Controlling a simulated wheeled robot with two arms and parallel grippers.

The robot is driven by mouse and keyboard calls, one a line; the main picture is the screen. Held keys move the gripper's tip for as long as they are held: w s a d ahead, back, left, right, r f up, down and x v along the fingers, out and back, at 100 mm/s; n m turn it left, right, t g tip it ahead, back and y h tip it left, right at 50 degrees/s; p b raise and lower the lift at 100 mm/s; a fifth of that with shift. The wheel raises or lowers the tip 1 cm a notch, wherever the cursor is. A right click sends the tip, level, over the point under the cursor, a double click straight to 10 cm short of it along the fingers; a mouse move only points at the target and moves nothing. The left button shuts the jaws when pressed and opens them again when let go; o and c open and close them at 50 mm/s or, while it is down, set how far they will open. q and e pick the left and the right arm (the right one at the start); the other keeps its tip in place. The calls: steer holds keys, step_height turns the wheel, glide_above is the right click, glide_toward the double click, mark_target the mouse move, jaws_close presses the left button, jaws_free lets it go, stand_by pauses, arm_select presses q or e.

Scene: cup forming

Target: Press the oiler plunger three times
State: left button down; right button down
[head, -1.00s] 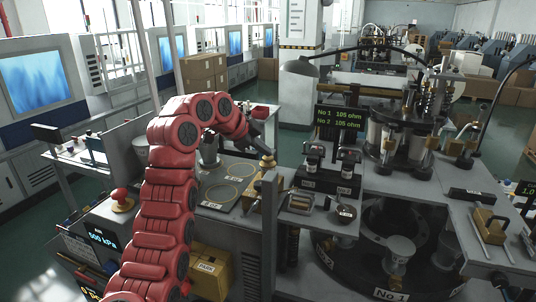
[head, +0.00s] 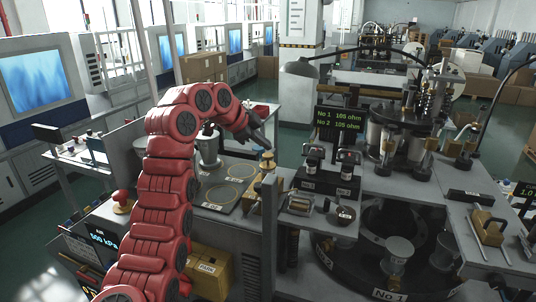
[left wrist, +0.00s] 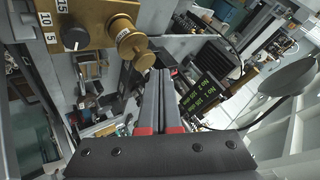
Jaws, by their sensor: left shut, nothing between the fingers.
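The oiler is a brass box (head: 257,194) at the table edge, with its round brass plunger (head: 267,157) standing on top. In the left wrist view the brass box (left wrist: 90,22) shows a dark dial with numbers, and the stepped brass plunger (left wrist: 132,44) sticks out from it. My left gripper (head: 267,145) is shut and empty. Its tips are just above the plunger in the head view, with a small gap that is hard to judge. In the left wrist view the shut fingers (left wrist: 160,78) are to the right of the plunger, apart from it. My right gripper is not in view.
A dark mat with yellow rings (head: 228,188) lies left of the oiler. A grey upright post (head: 270,235) stands in front of it. A display (head: 338,121) and a desk lamp (head: 300,68) stand to the right and behind. A red mushroom button (head: 121,197) is at left.

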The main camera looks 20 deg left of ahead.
mark_target(265, 155)
arm_select(q)
steer(key=shift+r+p, duration=1.2)
steer(key=shift+r, duration=1.3)
stand_by(0.8)
